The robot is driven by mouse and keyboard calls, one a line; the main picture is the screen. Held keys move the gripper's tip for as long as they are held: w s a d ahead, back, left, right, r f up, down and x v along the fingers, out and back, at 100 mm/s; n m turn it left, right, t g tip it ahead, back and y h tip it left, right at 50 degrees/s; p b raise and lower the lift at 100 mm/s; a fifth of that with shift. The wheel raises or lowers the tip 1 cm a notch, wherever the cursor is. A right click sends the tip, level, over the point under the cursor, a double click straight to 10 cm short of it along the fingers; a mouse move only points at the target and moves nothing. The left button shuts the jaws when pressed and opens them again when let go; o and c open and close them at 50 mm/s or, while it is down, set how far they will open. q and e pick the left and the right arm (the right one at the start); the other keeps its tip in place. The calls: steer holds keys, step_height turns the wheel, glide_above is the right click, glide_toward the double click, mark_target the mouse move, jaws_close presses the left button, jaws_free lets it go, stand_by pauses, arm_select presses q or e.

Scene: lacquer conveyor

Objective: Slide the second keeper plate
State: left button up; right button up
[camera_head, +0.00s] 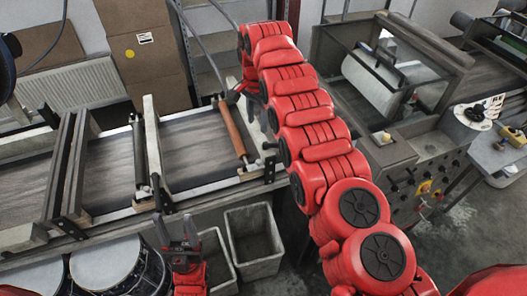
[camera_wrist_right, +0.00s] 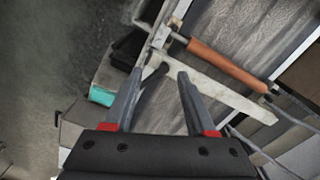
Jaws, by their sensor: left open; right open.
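The conveyor's brown roller (camera_head: 232,127) lies across its right end, with metal and dark fittings at both ends. A dark bracket (camera_head: 269,168) sits at the near end. I cannot tell which fitting is the second keeper plate. My right gripper (camera_head: 232,97) is by the roller's far end in the head view, its fingertips small there. In the right wrist view its fingers (camera_wrist_right: 169,70) are apart, empty, beside a pale bar (camera_wrist_right: 215,88) and the roller (camera_wrist_right: 228,65). My left gripper (camera_head: 177,226) is open and empty in front of the conveyor's near rail.
The conveyor's belt (camera_head: 100,165) is crossed by upright boards and a dark roller (camera_head: 139,155). Two grey bins (camera_head: 254,268) stand on the floor in front. Metal drums (camera_head: 105,262) are at lower left. A machine with knobs (camera_head: 425,150) stands right of my right arm.

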steer(key=b, duration=1)
glide_above(259, 161)
step_height(259, 161, down, 10)
steer(key=shift+s+r, duration=0.1)
steer(key=shift+r, duration=0.15)
steer(key=shift+f+p, duration=0.3)
steer(key=shift+p, duration=0.1)
step_height(259, 161, down, 6)
steer(key=shift+f+p, duration=0.15)
steer(key=shift+p, duration=0.7)
steer(key=shift+a+f, duration=0.1)
steer(key=shift+f, duration=0.3)
jaws_close()
